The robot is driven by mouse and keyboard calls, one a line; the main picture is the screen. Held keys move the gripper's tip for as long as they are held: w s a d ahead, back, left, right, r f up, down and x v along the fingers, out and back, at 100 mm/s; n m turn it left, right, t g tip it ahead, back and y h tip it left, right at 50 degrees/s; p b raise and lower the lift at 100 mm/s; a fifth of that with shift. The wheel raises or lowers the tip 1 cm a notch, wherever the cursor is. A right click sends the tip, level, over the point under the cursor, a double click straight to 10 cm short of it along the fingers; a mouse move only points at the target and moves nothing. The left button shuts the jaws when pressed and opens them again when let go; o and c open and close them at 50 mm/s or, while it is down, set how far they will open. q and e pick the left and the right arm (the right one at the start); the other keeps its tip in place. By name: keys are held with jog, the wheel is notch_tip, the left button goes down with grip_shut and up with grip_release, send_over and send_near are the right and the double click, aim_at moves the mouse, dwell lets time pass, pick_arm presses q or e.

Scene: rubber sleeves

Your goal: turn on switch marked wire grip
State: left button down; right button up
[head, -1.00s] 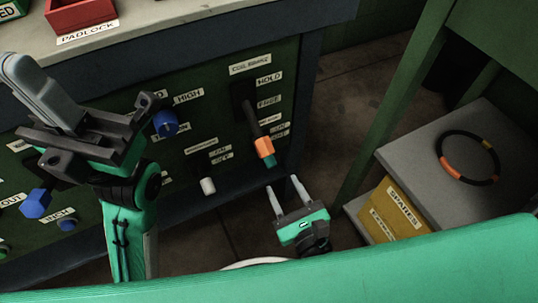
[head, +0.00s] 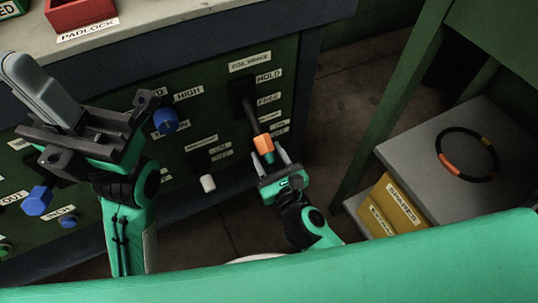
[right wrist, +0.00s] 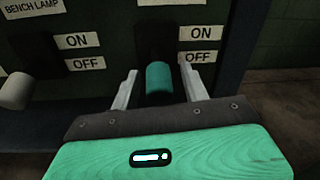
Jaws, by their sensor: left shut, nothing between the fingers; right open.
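A switch with a teal sleeve (right wrist: 159,78) sits on the dark green panel, between ON and OFF labels in the right wrist view. Its sleeve hangs at the level of the OFF labels. Its name label is cut off at the top, so I cannot read it. My right gripper (right wrist: 158,88) is open, with one finger on each side of the sleeve; I cannot tell whether they touch it. In the head view my right gripper (head: 272,162) is just below the orange lever grip. My left gripper (head: 20,68) is shut and empty at the far left.
The coil brake lever with an orange grip (head: 263,143) hangs above the right gripper. The white bench lamp switch (head: 208,183) is to its left. Blue knobs (head: 165,121) are farther left. A grey stand (head: 430,155) with a ring is at right.

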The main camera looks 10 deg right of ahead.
jog(key=c, duration=1)
jog(key=shift+r+p, duration=0.1)
jog(key=shift+p, duration=0.25)
